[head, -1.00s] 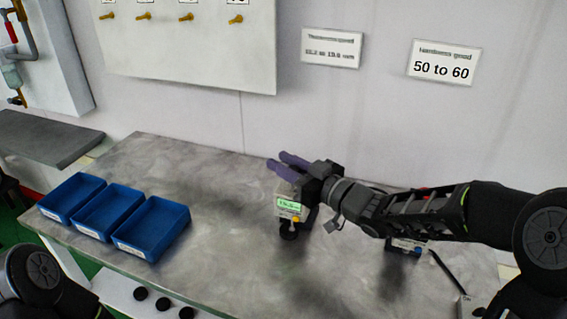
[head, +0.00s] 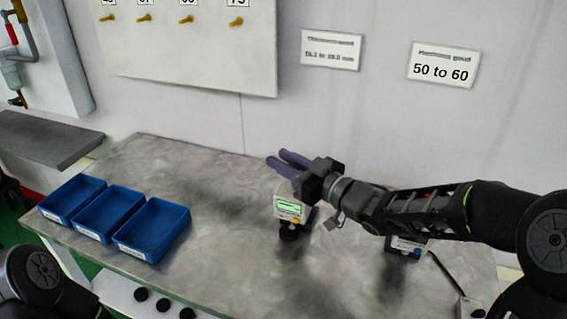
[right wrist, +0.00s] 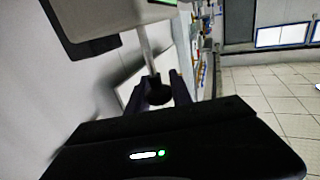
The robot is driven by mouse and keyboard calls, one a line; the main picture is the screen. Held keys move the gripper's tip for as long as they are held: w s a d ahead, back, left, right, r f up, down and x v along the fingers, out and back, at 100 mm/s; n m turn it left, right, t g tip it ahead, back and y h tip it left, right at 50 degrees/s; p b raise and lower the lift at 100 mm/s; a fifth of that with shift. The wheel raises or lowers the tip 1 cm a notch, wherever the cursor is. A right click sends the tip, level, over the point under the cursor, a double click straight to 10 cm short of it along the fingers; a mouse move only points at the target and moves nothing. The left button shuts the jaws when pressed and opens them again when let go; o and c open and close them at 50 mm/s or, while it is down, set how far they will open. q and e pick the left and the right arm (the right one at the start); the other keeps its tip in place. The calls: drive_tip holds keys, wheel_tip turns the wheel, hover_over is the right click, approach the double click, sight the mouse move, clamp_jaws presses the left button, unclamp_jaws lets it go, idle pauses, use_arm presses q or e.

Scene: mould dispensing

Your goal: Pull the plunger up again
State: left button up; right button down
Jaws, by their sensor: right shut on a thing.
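A small light-coloured gauge (head: 289,194) with a lit green display and a dark foot stands on the grey table in the head view. My right gripper (head: 279,157), with purple fingers, is just above and behind its top. In the right wrist view, the gauge body (right wrist: 105,18) is at the top and a thin metal rod runs from it to a round black knob (right wrist: 158,93). My right gripper (right wrist: 158,88) is shut on this plunger knob, one finger on each side. The knob is hidden in the head view. My left gripper is not in view.
Three blue trays (head: 149,252) stand at the table's left. A second instrument (head: 403,247) sits right of the gauge, under my right arm. Several black discs (head: 141,294) lie along the front ledge. The table (head: 222,225) between trays and gauge is clear.

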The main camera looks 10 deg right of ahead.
drive_tip(key=shift+r, duration=0.25)
drive_tip(key=c, duration=1.2)
unclamp_jaws()
drive_tip(key=shift+o, duration=0.2)
drive_tip(key=shift+s+d, duration=0.1)
drive_tip(key=b+v, duration=0.1)
drive_tip(key=v, duration=0.6)
drive_tip(key=shift+s+d, duration=0.15)
drive_tip(key=shift+s, duration=0.15)
